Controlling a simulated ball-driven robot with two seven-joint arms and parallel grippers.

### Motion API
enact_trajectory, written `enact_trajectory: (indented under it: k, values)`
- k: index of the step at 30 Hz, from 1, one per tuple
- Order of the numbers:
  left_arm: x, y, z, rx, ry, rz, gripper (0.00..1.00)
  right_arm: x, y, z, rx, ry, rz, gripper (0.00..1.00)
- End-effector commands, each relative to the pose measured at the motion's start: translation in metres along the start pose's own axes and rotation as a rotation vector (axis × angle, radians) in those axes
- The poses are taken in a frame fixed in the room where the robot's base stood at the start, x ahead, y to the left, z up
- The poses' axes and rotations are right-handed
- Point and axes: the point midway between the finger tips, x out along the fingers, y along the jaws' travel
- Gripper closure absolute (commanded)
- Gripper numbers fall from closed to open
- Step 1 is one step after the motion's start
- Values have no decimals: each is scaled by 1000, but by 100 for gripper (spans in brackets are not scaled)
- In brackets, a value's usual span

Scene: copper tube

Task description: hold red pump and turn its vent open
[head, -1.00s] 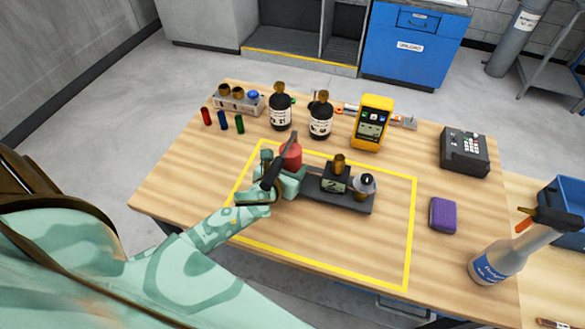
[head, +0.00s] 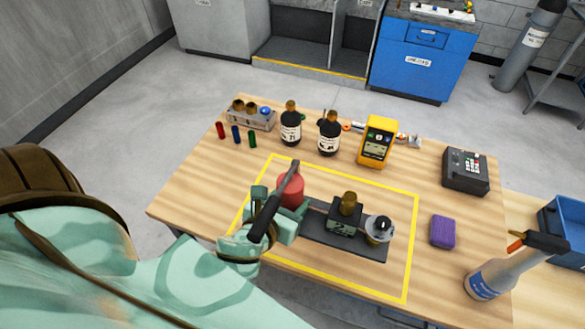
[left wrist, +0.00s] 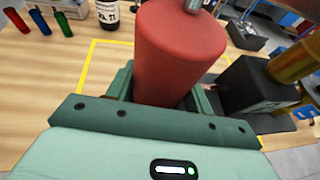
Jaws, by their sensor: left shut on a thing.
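The red pump (head: 290,189) stands upright on the left end of a dark base plate (head: 318,231), inside the yellow outline on the table. My left gripper (head: 280,211) is shut on the red pump, its jaws on either side of the lower body. In the left wrist view the red pump (left wrist: 178,55) fills the space between the green fingers (left wrist: 160,95). My right gripper is not in view.
Behind stand two dark bottles (head: 290,127) (head: 329,136), a yellow meter (head: 377,142) and small coloured cylinders (head: 236,134). To the right are a black box (head: 465,170), a purple block (head: 442,231) and a spray bottle (head: 492,278). The front right inside the yellow outline is bare.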

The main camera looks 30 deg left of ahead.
Motion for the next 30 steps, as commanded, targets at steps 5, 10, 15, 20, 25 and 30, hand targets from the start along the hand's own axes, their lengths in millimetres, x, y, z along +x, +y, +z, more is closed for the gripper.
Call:
enact_trajectory:
  k: [5,10,15,20,25,30]
  values:
    - [-6,-3,5,-8,-10,-3,100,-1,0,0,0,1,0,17]
    - [-6,-3,5,-8,-10,-3,100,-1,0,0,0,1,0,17]
    - [-6,-2,6,-8,-10,-3,100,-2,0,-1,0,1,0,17]
    - [2,0,10,-7,-12,-3,100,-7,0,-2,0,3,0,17]
    - [12,4,15,-8,-12,-3,100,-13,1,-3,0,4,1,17]
    - [24,8,19,-6,-11,-3,100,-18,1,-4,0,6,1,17]
